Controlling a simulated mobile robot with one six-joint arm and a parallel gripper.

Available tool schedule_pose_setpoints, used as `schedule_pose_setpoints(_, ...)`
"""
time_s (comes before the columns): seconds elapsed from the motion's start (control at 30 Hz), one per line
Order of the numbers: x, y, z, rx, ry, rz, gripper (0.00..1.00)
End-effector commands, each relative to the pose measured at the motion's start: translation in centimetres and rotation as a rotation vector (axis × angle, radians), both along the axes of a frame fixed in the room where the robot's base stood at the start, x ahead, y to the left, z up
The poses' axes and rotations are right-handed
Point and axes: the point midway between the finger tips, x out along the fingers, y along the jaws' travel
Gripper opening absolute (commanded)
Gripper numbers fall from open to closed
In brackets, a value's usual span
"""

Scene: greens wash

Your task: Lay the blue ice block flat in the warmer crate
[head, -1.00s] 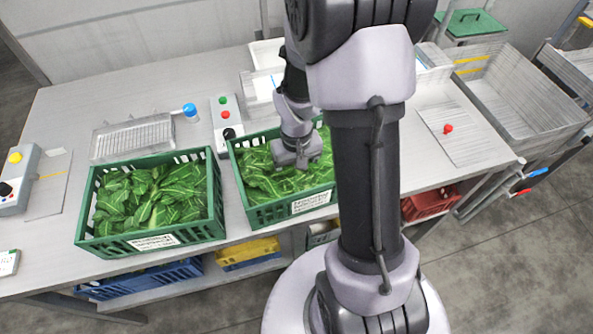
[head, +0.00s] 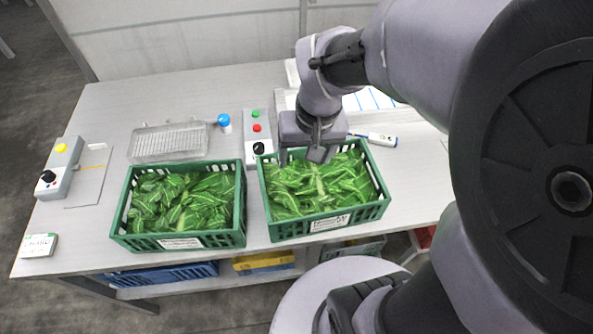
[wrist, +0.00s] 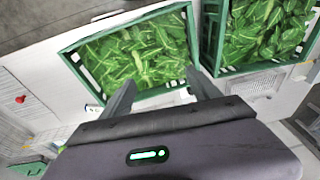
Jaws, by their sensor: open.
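Two green crates of leafy greens stand side by side on the table, the left crate (head: 240,215) and the right crate (head: 330,227). I cannot tell which is warmer. Both also show in the wrist view, the right crate (wrist: 143,95) and part of the left crate (wrist: 262,67). My gripper (head: 302,156) is open and empty over the back edge of the right crate; its fingers also show in the wrist view (wrist: 162,92). I cannot make out a blue ice block in either view.
A blue-capped container (head: 224,123) and a wire-topped tray (head: 168,143) stand behind the left crate. A button box (head: 258,135) stands behind the gap between crates. A white pen-like device (head: 380,139) lies behind the right crate. Blue (head: 165,275) and yellow (head: 262,262) crates sit below.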

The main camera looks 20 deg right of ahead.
Motion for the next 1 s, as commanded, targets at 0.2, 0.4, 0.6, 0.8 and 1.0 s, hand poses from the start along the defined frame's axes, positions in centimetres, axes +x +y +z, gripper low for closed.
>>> schedule_pose_setpoints(0.2,-6.9,7.2,7.7,0.127,-0.257,-0.061,0.71)
schedule_pose_setpoints(0.4,-9.2,9.0,8.7,0.187,-0.319,-0.077,0.71)
schedule_pose_setpoints(0.6,-9.2,9.0,8.7,0.186,-0.318,-0.077,0.71)
schedule_pose_setpoints(0.8,-9.2,9.0,3.2,0.186,-0.318,-0.076,0.71)
schedule_pose_setpoints(1.0,-9.2,9.0,2.0,0.186,-0.318,-0.076,0.71)
